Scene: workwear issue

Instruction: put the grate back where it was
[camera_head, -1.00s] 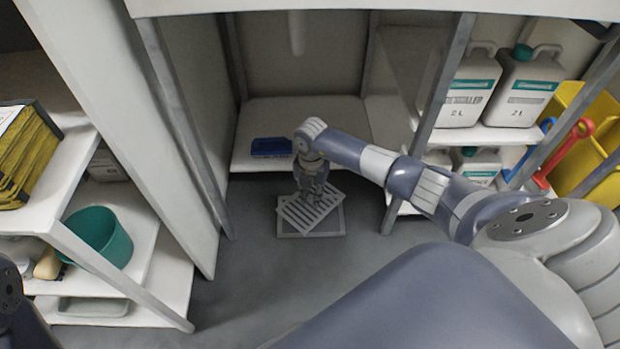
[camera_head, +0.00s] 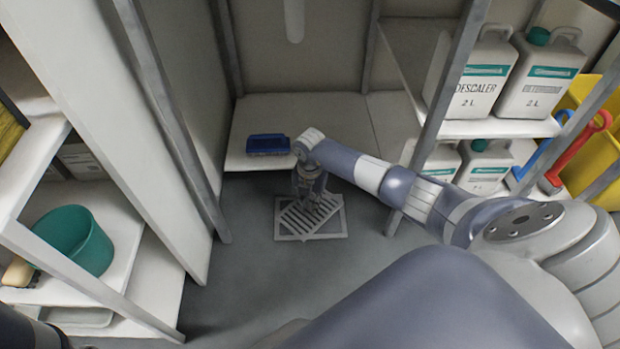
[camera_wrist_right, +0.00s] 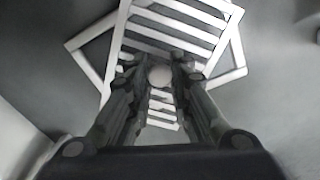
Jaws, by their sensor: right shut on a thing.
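The grate (camera_head: 297,221) is a light grey slatted panel at the floor below the low shelf. My right gripper (camera_head: 314,204) is shut on the grate from above. A square light frame (camera_head: 342,235) lies on the floor around and under the grate. The grate is turned at an angle to it. In the right wrist view the grate (camera_wrist_right: 185,27) shows between and beyond my right fingers (camera_wrist_right: 160,75), with corners of the frame (camera_wrist_right: 88,68) sticking out on both sides. I cannot tell whether the grate touches the frame. My left gripper is not in view.
A low shelf (camera_head: 350,130) with a blue object (camera_head: 267,144) stands behind the grate. A rack with white jugs (camera_head: 480,80) is at the right, and shelving with a green tub (camera_head: 75,240) is at the left. Grey floor (camera_head: 260,270) in front is clear.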

